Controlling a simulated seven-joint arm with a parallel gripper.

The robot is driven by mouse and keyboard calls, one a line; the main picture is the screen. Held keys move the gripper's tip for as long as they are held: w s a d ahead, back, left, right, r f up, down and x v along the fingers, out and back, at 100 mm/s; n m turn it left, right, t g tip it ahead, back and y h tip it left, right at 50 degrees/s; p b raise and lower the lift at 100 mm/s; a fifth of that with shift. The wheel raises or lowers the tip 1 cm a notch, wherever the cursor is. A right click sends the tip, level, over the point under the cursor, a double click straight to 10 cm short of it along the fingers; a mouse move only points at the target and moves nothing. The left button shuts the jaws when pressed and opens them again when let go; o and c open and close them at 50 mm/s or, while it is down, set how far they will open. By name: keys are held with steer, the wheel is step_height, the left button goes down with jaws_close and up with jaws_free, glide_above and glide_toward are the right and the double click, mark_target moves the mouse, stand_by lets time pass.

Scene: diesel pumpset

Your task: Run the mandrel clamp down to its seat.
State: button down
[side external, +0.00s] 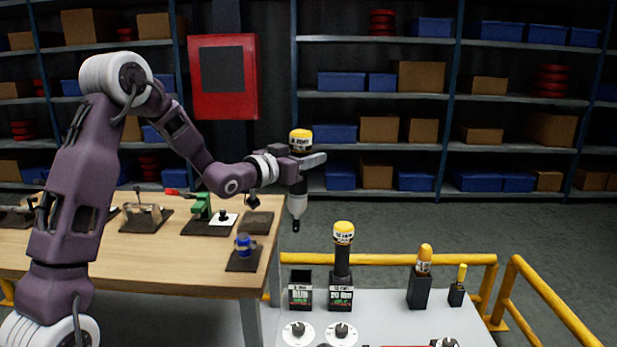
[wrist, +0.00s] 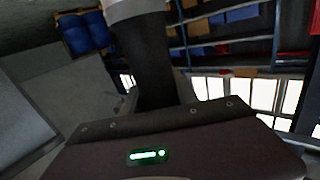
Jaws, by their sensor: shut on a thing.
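My gripper (side external: 303,163) is shut on an upright driver-like tool with a yellow cap (side external: 300,137), a pale lower body (side external: 297,203) and a dark tip. It holds the tool in the air just past the right end of the wooden bench. In the wrist view, the tool's dark shaft (wrist: 155,75) and a pale collar above it fill the upper middle. Fixtures on the bench include a blue one on a dark plate (side external: 244,245), a green one with a red lever (side external: 200,207) and a metal one (side external: 145,213). I cannot tell which is the mandrel clamp.
A grey stand (side external: 390,305) at front right bears an empty labelled holder (side external: 300,292), another yellow-capped tool (side external: 343,255) in its holder, and two smaller yellow-handled tools. White discs lie in front. Yellow rails (side external: 400,260) edge the stand. Shelves stand well behind.

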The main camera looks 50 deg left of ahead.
steer(key=s+d+r+m+g+h, duration=0.4)
steer(key=s+d+m+g+h, duration=0.35)
steer(key=m, duration=0.45)
steer(key=s+a+f+m+g+h, duration=0.2)
steer(key=s+f+m, duration=0.1)
steer(key=s+m, duration=0.45)
steer(key=s+a+f+m+g+h, duration=0.25)
steer(key=s+m, duration=0.35)
steer(key=s, duration=0.3)
step_height(320, 180, down, 29)
steer(key=m+t+y, duration=0.1)
steer(key=m+y, duration=0.1)
steer(key=y, duration=0.1)
steer(key=shift+w+d+f+t, duration=0.2)
steer(key=shift+w+d+t, duration=0.1)
steer(key=shift+d, duration=0.1)
